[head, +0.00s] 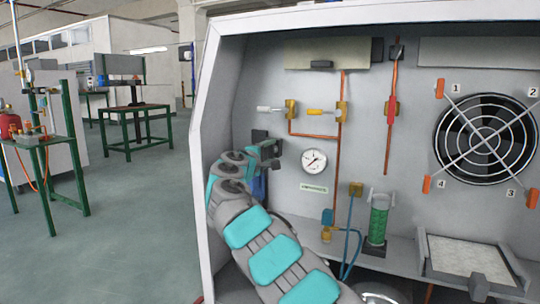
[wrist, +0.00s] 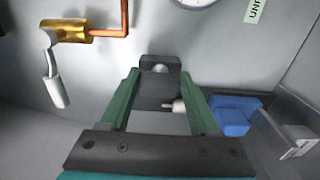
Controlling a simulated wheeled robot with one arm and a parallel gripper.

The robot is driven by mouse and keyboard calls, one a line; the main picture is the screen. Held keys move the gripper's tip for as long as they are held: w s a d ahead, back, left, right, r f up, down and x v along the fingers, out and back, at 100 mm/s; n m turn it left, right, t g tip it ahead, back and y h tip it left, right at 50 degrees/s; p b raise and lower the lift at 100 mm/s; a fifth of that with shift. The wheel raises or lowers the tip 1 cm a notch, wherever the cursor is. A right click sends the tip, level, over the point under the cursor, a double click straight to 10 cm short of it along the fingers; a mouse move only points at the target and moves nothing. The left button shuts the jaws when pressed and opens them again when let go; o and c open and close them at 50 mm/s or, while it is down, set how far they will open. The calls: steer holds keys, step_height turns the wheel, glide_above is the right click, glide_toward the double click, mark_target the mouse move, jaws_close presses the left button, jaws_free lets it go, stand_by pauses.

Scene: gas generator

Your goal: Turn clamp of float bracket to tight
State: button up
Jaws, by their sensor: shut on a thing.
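My gripper (head: 270,149) is at the left end of the cabinet's back panel, its arm reaching up from the bottom. In the wrist view, the green fingers of my gripper (wrist: 160,82) close on a dark block with a small silver pin, which looks like the clamp of the float bracket (wrist: 157,92). A rounded metal piece shows at the block's far end. A blue part (wrist: 232,114) sits right of the fingers; it also shows below my gripper in the head view (head: 258,184). My gripper hides most of the clamp in the head view, and I cannot read its tightness.
A brass valve with a white handle (wrist: 68,31) is close to the left of my fingers in the wrist view. A gauge (head: 314,161), a green cylinder (head: 378,222) and a fan (head: 487,138) are farther right. The cabinet's left wall (head: 212,120) is close by.

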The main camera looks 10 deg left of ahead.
mark_target(271, 151)
stand_by(0.3)
steer(key=o, duration=1.4)
steer(key=shift+c, duration=0.2)
steer(key=shift+v, duration=3.9)
